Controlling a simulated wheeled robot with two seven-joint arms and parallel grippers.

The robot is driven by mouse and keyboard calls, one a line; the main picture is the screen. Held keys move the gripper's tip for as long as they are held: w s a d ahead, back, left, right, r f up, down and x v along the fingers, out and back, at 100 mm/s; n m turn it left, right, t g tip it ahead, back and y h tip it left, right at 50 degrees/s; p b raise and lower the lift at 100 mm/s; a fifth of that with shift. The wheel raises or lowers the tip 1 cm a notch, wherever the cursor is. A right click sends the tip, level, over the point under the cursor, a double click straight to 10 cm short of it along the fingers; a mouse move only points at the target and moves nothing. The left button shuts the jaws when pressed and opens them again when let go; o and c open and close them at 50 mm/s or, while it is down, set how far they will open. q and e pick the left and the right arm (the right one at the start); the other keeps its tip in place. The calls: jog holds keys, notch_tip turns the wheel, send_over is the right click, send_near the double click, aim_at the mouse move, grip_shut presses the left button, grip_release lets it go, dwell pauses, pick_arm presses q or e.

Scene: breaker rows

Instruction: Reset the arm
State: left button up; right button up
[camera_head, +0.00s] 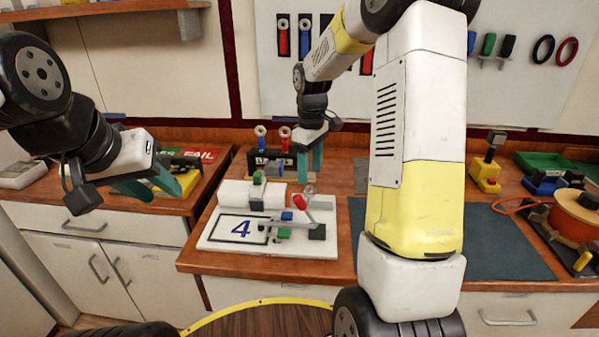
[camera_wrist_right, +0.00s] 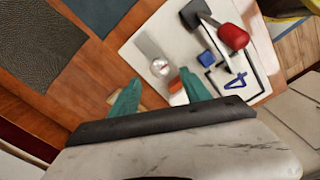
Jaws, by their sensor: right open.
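A white board (camera_head: 215,240) marked with a blue 4 lies on the wooden counter. It carries a white block, a red-knobbed lever (camera_head: 299,201), a small blue block (camera_head: 287,216) and dark blocks. My right gripper (camera_head: 304,162) is open and empty above the board's back right edge. In the right wrist view its teal fingers (camera_wrist_right: 160,92) are spread beside a metal strip with a round silver piece (camera_wrist_right: 160,67); the red knob (camera_wrist_right: 233,36) is farther off, apart from them. My left gripper (camera_head: 158,187) is open and empty at the left, away from the board.
A rack with red and blue handled tools (camera_head: 272,160) stands behind the board. A dark mat (camera_head: 500,240) lies at right, with an orange reel (camera_head: 577,215) beyond it. A red FAIL tray (camera_head: 200,156) is at left. Tools hang on the wall panel.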

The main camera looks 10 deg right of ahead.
jog(key=shift+r, duration=1.3)
jog(key=shift+r, duration=0.1)
